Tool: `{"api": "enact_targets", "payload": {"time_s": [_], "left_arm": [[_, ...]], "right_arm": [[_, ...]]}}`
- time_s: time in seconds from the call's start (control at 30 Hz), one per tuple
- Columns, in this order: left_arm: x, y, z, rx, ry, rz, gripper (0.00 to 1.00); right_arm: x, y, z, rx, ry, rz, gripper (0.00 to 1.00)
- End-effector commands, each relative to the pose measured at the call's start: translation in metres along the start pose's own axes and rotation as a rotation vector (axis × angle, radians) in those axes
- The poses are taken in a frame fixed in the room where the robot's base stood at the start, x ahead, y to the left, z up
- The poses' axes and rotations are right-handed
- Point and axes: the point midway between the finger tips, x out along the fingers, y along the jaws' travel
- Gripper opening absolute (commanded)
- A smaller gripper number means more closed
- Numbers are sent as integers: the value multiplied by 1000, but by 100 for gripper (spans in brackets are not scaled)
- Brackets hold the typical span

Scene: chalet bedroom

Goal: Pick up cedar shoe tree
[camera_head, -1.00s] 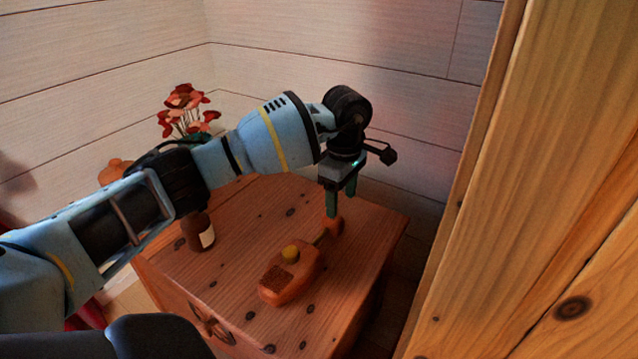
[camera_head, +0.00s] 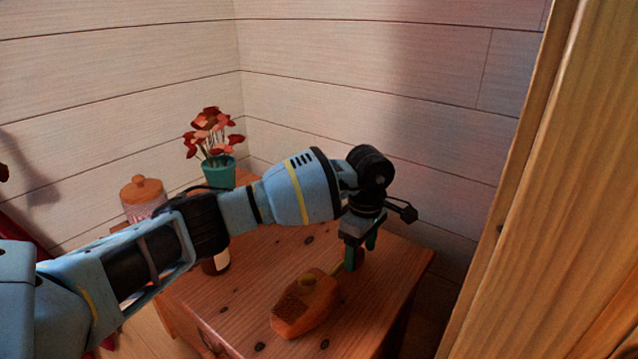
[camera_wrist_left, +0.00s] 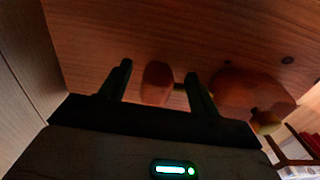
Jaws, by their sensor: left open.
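The cedar shoe tree (camera_head: 301,307) lies on the wooden cabinet top. Its larger orange-brown toe block has a yellowish knob, and a short rod leads to a small rounded heel piece. My left gripper (camera_head: 361,252) points down over the heel end and partly hides it. In the left wrist view the heel piece (camera_wrist_left: 157,84) sits between the two open fingers (camera_wrist_left: 158,76), with gaps on both sides. The toe block (camera_wrist_left: 247,93) shows to the right, outside the fingers. My right gripper is not in view.
The cabinet top (camera_head: 250,275) also holds a brown bottle (camera_head: 217,263), partly behind my left arm, a teal pot of red flowers (camera_head: 219,172) and a lidded jar (camera_head: 143,197). A wooden panel (camera_head: 560,220) rises on the right. Plank walls stand behind.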

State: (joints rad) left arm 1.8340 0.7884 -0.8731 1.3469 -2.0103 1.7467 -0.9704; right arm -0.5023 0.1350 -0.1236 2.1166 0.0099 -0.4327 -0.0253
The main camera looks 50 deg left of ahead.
Motion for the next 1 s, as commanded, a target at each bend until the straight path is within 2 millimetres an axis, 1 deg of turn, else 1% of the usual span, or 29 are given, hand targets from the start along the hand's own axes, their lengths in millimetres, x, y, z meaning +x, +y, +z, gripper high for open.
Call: {"api": "enact_targets", "payload": {"time_s": [0.03, 0.1, 0.3, 0.33, 0.77, 0.8, 1.0], "left_arm": [[8, 0, 0, 0, 0, -2, 62], [12, 0, 0, 0, -1, 0, 62], [11, 0, 0, 0, -1, 2, 62], [11, 0, 0, 0, -1, 2, 60], [11, 0, 0, 0, -1, 1, 4], [10, 0, 0, 0, -1, 2, 3], [10, 0, 0, 0, -1, 2, 3]], "right_arm": [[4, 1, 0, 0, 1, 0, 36], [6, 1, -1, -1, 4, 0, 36], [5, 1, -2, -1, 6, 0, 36], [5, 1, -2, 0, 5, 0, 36], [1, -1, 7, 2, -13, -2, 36], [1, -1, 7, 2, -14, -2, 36], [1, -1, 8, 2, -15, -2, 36]]}}
